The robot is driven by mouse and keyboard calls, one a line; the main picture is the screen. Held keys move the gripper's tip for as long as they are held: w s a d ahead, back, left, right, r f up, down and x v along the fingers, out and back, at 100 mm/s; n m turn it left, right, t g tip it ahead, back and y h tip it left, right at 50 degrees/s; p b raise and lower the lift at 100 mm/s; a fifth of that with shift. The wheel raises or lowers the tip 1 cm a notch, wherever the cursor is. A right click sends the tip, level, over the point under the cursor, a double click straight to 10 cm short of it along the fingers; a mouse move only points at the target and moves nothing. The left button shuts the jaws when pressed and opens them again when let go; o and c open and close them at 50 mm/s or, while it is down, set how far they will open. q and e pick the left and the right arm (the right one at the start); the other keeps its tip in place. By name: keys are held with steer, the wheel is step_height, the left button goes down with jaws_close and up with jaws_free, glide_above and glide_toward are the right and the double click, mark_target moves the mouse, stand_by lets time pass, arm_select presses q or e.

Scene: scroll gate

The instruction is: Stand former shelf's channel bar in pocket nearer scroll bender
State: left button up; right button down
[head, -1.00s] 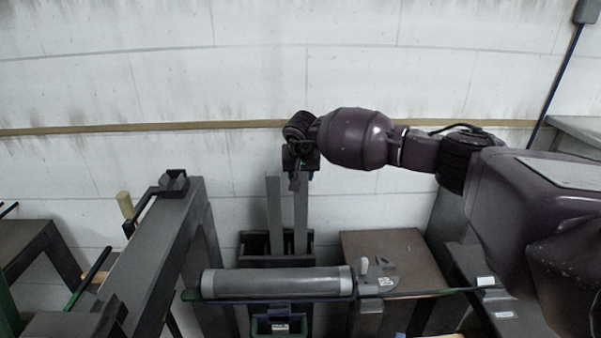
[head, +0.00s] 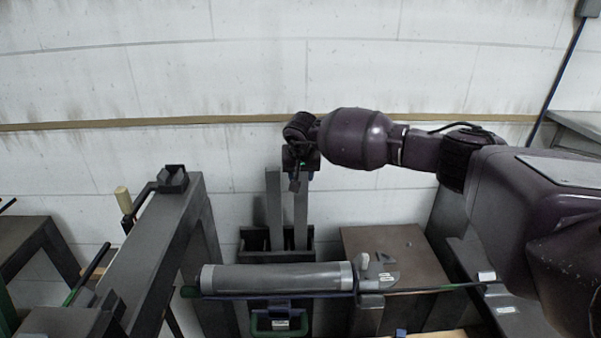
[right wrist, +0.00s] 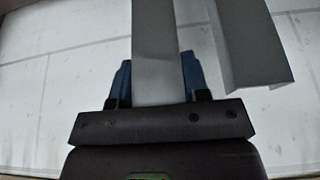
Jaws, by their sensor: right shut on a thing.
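My right gripper (head: 297,180) is at the back centre, pointing down. It is shut on the upper end of a long grey channel bar (head: 301,220). The right wrist view shows this bar (right wrist: 156,50) between the blue fingers. The bar stands upright, its lower end hidden in a dark pocketed holder (head: 308,246). A second grey bar (head: 274,210) stands close to its left in the same holder; a bar also shows beside the fingers in the right wrist view (right wrist: 250,45). A grey fixture that may be the scroll bender (head: 377,272) sits right of the holder. My left gripper is out of view.
A grey cylinder (head: 280,278) lies across the front of the holder, with a thin rod along it. A brown-topped bench (head: 395,243) stands to the right. A dark grey frame (head: 160,245) rises at the left.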

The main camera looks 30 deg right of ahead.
steer(key=shift+f, duration=0.35)
stand_by(0.4)
steer(key=shift+c, duration=0.2)
jaws_free()
steer(key=shift+r, duration=0.1)
steer(key=shift+r+p, duration=1.1)
steer(key=shift+r, duration=2.3)
steer(key=shift+f, duration=0.1)
